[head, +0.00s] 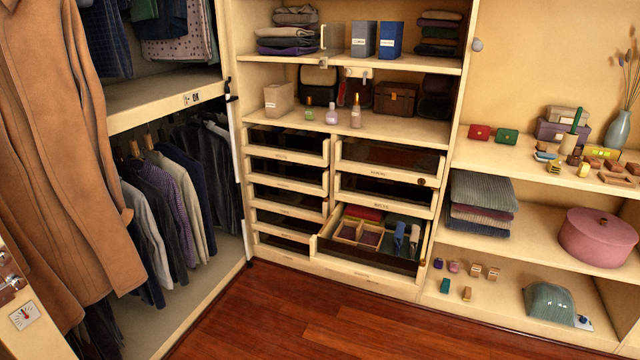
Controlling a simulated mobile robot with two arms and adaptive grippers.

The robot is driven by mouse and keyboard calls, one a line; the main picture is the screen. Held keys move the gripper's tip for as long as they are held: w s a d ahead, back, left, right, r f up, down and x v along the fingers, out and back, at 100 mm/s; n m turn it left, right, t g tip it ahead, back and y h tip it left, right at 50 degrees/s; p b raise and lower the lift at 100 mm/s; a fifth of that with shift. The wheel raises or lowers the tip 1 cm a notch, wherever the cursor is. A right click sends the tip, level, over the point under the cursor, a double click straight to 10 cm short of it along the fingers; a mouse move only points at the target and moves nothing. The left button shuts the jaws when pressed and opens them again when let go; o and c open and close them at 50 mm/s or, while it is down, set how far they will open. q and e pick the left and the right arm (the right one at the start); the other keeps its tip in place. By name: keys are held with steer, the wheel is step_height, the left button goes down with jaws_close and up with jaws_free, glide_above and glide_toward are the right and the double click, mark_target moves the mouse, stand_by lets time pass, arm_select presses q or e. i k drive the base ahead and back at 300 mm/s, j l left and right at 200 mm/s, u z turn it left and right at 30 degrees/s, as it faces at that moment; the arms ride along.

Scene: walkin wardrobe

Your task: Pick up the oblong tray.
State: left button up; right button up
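No gripper of mine shows in the head view. I cannot tell for certain which thing is the oblong tray. A small, flat, wooden tray-like piece (616,180) lies among small items on the upper right shelf, near its front edge. A light wooden divided insert (347,232) sits inside the open drawer (365,262), with dark-lined compartments. Both are too small in the picture to make out fully.
The open drawer juts out low in the middle cabinet, below closed glass-front drawers (290,146). A brown coat (65,130) hangs close at the left. A pink round box (598,238) and folded clothes (482,200) fill the right shelves. The wooden floor (300,315) is clear.

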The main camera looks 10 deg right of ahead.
mark_target(350, 232)
steer(key=i+j+z, duration=0.15)
steer(key=i+z, duration=0.25)
steer(key=i+j+z, duration=0.25)
steer(key=z, duration=0.2)
steer(key=i+j+z, duration=0.55)
steer(key=j+z, duration=0.3)
steer(key=i+j+z, duration=0.15)
steer(key=j+z, duration=0.25)
steer(key=j, duration=0.15)
